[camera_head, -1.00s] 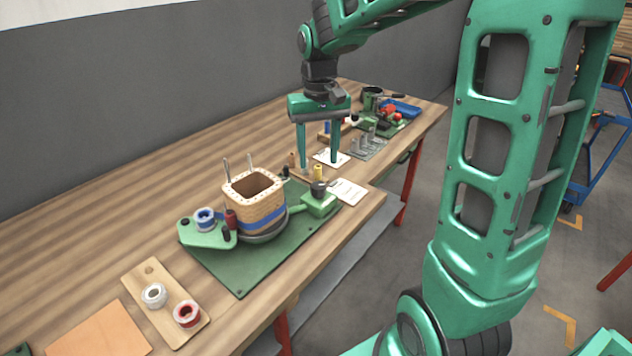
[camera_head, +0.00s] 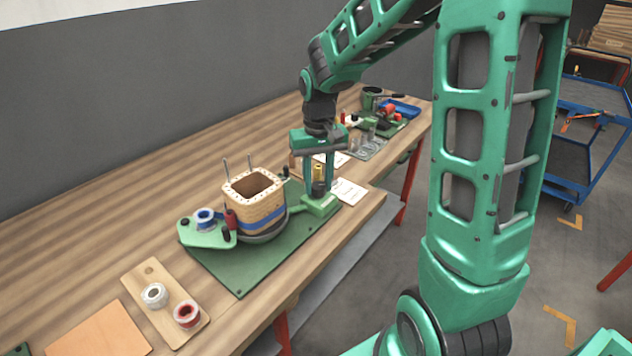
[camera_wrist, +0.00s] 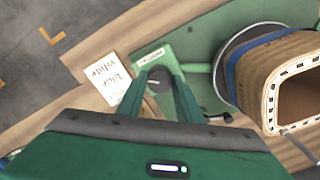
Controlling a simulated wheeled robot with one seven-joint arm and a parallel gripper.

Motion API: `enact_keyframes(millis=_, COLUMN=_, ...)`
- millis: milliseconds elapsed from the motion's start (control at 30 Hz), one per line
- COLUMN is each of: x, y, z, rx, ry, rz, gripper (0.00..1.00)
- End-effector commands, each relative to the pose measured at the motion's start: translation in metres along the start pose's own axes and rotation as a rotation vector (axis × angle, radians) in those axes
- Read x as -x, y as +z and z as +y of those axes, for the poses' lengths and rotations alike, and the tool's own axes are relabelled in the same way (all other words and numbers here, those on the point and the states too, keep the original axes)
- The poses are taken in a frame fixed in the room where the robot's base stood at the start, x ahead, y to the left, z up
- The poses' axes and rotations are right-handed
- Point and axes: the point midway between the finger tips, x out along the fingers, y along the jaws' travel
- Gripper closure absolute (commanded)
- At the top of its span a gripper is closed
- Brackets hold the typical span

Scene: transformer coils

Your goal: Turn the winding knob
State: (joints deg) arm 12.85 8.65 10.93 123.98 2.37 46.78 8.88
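The dark round winding knob (camera_head: 319,189) sits on a small green block (camera_head: 322,206) at the right end of the green winder base (camera_head: 240,278). The square wooden coil former (camera_head: 250,187) with a blue band stands left of it. My gripper (camera_head: 319,188) is down over the knob, one finger on each side. In the wrist view the knob (camera_wrist: 160,78) lies between the fingertips (camera_wrist: 159,86). The fingers look apart, and no firm contact with the knob shows. The fingers partly hide the knob.
A white card with writing (camera_wrist: 107,80) lies beside the green block. A green bracket with a blue-and-white spool (camera_head: 205,219) is on the former's left. Two tape rolls lie on a wooden board (camera_head: 150,271). Bare table is free behind the former.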

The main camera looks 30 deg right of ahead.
Motion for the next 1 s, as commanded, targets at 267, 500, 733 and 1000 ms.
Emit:
enact_keyframes(millis=267, x=0.0003, y=0.0, z=-0.0003, rx=-0.004, ry=0.0, rz=0.0, gripper=0.91)
enact_keyframes(millis=500, x=0.0005, y=0.0, z=-0.0007, rx=-0.066, ry=-0.001, rz=0.0, gripper=0.91)
enact_keyframes(millis=733, x=0.0006, y=0.0, z=-0.0009, rx=-0.223, ry=-0.001, rz=0.0, gripper=0.91)
enact_keyframes(millis=1000, x=0.0007, y=0.0, z=-0.0013, rx=-0.476, ry=-0.001, rz=0.0, gripper=0.91)
